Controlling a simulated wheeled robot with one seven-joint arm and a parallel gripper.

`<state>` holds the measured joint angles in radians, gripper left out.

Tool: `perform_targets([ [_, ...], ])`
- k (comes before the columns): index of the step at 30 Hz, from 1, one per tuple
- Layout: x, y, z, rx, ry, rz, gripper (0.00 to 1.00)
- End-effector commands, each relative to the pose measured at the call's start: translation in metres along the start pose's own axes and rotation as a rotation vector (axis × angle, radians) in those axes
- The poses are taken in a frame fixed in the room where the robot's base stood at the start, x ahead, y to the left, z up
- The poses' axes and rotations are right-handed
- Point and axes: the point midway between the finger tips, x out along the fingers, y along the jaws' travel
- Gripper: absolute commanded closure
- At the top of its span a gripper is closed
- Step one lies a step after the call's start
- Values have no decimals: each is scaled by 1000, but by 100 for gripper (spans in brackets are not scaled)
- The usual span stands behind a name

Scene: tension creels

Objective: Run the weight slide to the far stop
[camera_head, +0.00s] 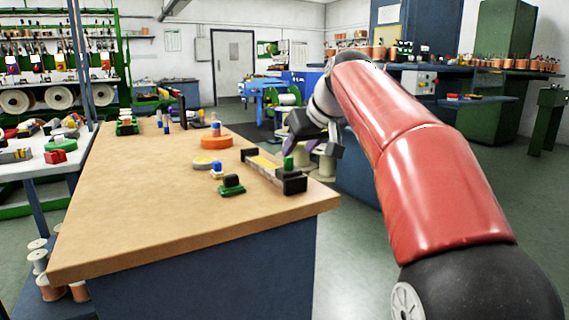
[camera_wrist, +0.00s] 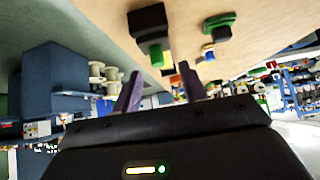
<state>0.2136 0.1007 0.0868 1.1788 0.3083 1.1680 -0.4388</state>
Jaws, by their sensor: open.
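The weight slide is a low track with a yellow strip (camera_head: 264,164) between two black end blocks, on the wooden bench. Its green knob (camera_head: 288,163) stands at the near right end, close to the near end block (camera_head: 292,183). My gripper (camera_head: 323,151) is to the right of the track, beyond the bench's right edge in the picture, apart from the knob. In the wrist view its two purple fingers (camera_wrist: 159,71) are spread and empty. The green knob (camera_wrist: 156,55) shows just ahead of the gap between them, beside a black block (camera_wrist: 150,25).
A black piece on a green base (camera_head: 231,186), a blue-topped piece (camera_head: 217,168) and an orange disc (camera_head: 216,142) stand left of the track. The bench top (camera_head: 130,210) is clear at the front left. Its right edge runs close to the track.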

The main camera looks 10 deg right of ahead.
Motion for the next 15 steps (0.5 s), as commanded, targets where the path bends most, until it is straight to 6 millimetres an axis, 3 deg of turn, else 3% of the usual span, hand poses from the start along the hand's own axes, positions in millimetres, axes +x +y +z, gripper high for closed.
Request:
perform_targets([
  [3,4,9,-13,-16,19,-9,57],
  [8,16,10,-17,-21,23,-13,57],
  [15,54,9,-17,-21,22,-12,57],
])
